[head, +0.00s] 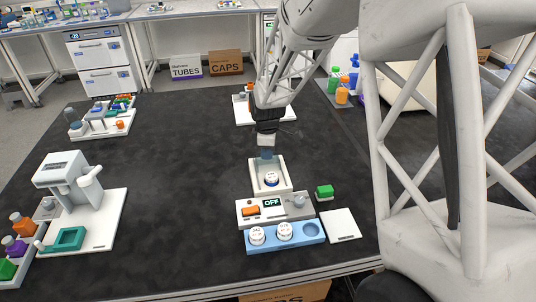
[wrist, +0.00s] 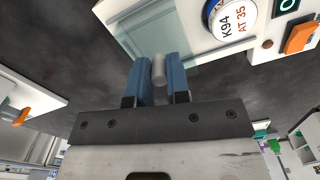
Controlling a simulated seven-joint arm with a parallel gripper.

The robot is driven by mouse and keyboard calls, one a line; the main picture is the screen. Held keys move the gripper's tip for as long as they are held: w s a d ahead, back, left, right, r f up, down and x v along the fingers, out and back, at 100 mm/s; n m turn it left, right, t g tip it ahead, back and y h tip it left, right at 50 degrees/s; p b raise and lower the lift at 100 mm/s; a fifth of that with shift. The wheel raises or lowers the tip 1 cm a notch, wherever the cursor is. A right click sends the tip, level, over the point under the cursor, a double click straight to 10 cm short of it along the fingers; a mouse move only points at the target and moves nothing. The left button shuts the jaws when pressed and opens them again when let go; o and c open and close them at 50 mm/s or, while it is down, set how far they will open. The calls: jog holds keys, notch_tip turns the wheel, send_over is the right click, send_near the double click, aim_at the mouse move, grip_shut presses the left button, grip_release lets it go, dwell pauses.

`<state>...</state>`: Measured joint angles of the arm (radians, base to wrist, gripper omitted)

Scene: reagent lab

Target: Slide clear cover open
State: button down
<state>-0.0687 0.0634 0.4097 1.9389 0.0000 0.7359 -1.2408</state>
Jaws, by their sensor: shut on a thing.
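My gripper (head: 267,153) points down at the far end of a white holder (head: 285,188) on the table. In the wrist view, its blue fingers (wrist: 160,75) are shut on a small grey knob (wrist: 158,68) at the edge of the clear cover (wrist: 150,38). The cover is a pale, see-through panel within the white housing. A white-capped vial (wrist: 232,16) marked "K94 AT 35" sits beside the cover and looks uncovered; it also shows in the head view (head: 271,179). The cover is hard to make out in the head view.
In front of the holder is a white panel with an orange switch (head: 250,211) and an "OFF" display (head: 271,202). A blue rack (head: 270,245) holds two white-capped vials. The table's left middle is clear.

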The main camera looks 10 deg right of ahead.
jog(key=shift+w+r, duration=0.1)
jog(key=shift+w, duration=0.15)
jog(key=c, duration=1.1)
grip_release()
jog(key=shift+r, duration=3.85)
jog(key=shift+s, duration=0.1)
